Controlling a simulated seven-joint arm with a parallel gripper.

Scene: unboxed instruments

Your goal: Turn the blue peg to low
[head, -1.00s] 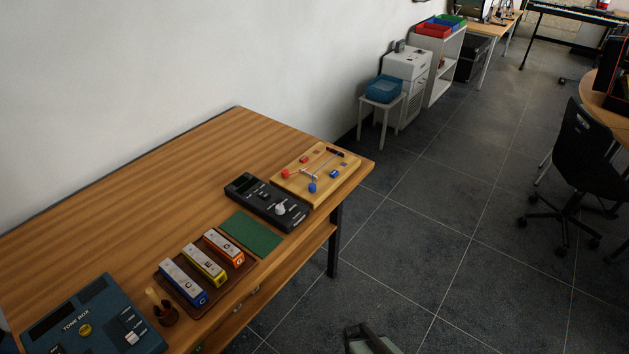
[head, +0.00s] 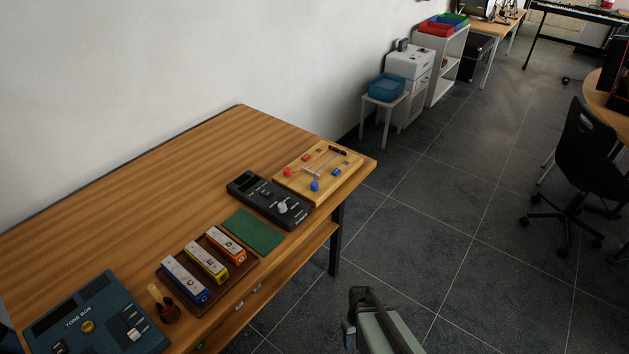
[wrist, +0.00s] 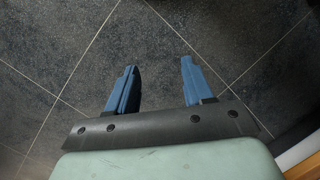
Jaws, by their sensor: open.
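The blue peg (head: 315,186) is a round blue knob near the front edge of a light wooden board (head: 296,187) at the right end of the table. A red peg (head: 287,171) stands to its left on the same board, and thin rods run from both pegs. Small red and blue markings lie further back; their lettering is too small to read. My gripper (wrist: 158,66) is open and empty, its two blue fingers apart over the dark floor tiles. In the head view it is at the bottom, off the table's front edge, well apart from the board.
The table's rear half is clear. A black chair (head: 588,150) stands at right.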

